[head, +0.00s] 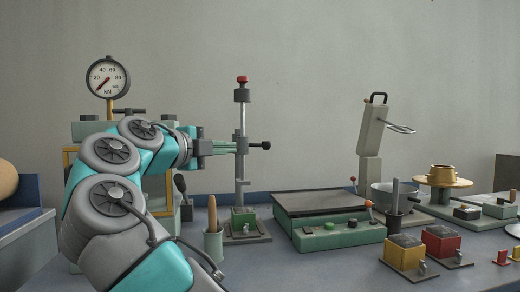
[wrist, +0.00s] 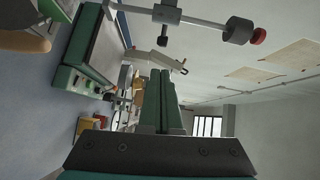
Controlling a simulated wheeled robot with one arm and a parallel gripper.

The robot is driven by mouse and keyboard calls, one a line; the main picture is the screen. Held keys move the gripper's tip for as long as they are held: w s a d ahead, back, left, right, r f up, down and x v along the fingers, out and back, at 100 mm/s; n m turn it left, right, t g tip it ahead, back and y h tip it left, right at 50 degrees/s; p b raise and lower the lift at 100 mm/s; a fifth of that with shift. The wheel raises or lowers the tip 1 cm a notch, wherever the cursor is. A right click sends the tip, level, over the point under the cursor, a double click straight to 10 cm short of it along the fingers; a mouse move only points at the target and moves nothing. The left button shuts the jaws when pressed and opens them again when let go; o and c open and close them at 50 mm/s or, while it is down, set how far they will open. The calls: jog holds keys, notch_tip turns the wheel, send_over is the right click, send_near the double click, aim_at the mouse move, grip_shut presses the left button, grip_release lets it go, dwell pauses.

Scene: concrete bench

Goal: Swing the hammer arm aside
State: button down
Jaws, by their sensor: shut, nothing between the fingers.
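A slim upright stand (head: 239,170) with a green base stands left of the middle of the bench in the head view. A dark weight with a red cap (head: 241,92) tops its rod. A clamp with a short crosspiece and black knob (head: 262,146) sits partway up the rod; I take this crosspiece as the hammer arm, though I cannot be sure. My gripper (head: 235,147) reaches from the left to the clamp's height; contact cannot be told. In the wrist view, its green fingers (wrist: 161,72) are together and empty, with the clamp (wrist: 166,13) off their tips.
A green flat-topped machine (head: 330,215) stands right of the stand. A cup with a wooden handle (head: 213,243) stands close to its base. A dial gauge (head: 108,77) rises behind my arm. A pale lever device (head: 373,130), pan (head: 393,195) and several small boxes fill the right.

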aim_at(264, 147)
jog(key=shift+s+a+m, duration=0.1)
jog(key=shift+a+m, duration=0.2)
jog(key=shift+a, duration=0.1)
jog(key=p+x, duration=0.1)
jog(key=x, duration=1.2)
jog(key=shift+w, duration=0.25)
jog(key=shift+w+d, duration=0.1)
jog(key=shift+w, duration=0.15)
jog(key=shift+w, duration=0.1)
